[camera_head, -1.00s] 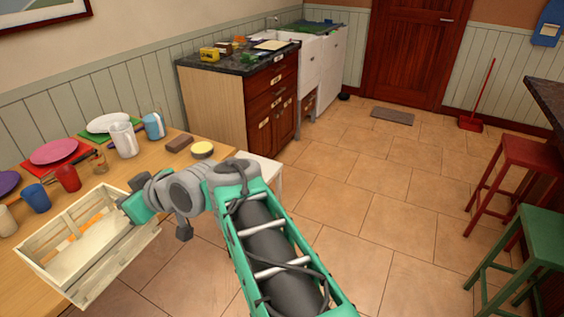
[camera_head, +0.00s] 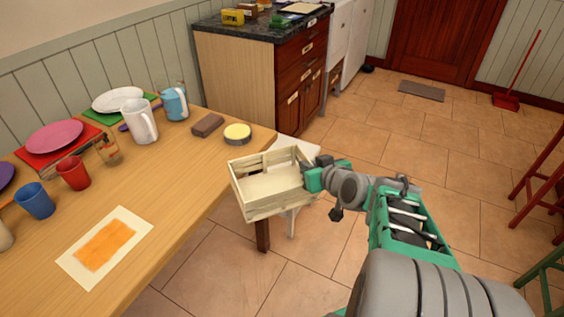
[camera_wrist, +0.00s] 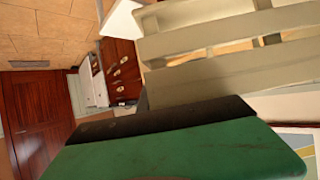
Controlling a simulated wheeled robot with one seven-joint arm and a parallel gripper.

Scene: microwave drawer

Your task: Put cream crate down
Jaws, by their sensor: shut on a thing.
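The cream crate (camera_head: 268,187) is a slatted wooden box, upright and empty as far as I can see. It is in the air just off the right edge of the wooden table (camera_head: 190,205), in front of a white seat. My gripper (camera_head: 312,176) is shut on the crate's right end wall. In the wrist view the crate's slats (camera_wrist: 215,65) fill the upper right, with a green and black finger (camera_wrist: 170,145) of mine close against them. The fingertips are partly hidden.
A white stool or chair (camera_head: 297,150) stands at the table's right end. The table holds a paper with an orange patch (camera_head: 105,247), a white pitcher (camera_head: 141,121), a red cup (camera_head: 73,173), a brown block (camera_head: 208,125) and a yellow-topped tin (camera_head: 237,134).

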